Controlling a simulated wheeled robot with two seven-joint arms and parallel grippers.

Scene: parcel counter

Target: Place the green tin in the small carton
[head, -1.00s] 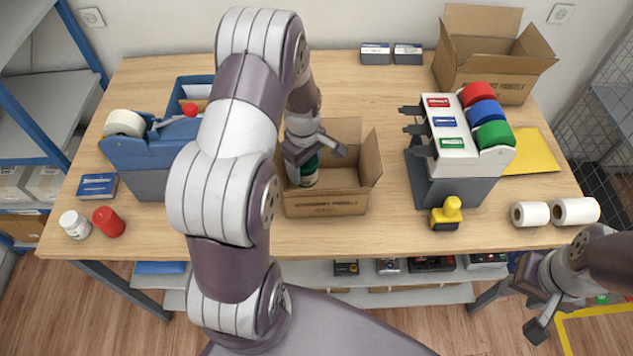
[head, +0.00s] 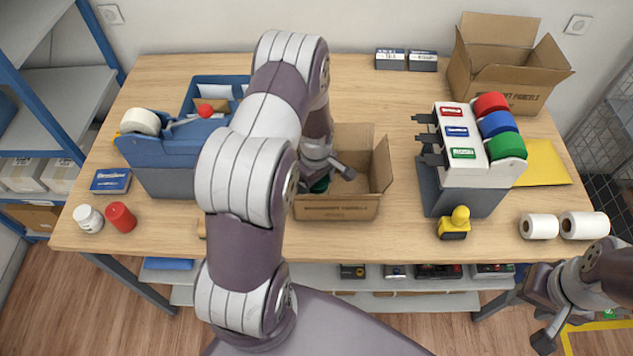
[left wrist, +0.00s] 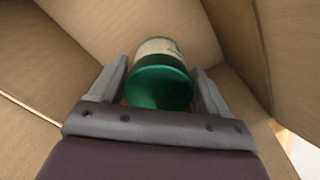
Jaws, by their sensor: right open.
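The green tin (head: 320,185) is inside the small carton (head: 337,208), mostly hidden by my left gripper and the carton's front wall. My left gripper (head: 325,173) points down into the carton, with its fingers on both sides of the tin. In the left wrist view the tin (left wrist: 158,85) shows its green end and pale label between the fingers, which look closed on it. I cannot tell whether the tin touches the carton floor. My right gripper (head: 541,322) is open and empty, off the table's front right corner.
The carton's flaps stand open around my left gripper. A yellow-handled stamp (head: 455,224) and white rolls (head: 540,226) lie at the front right. A larger open carton (head: 500,85) stands behind.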

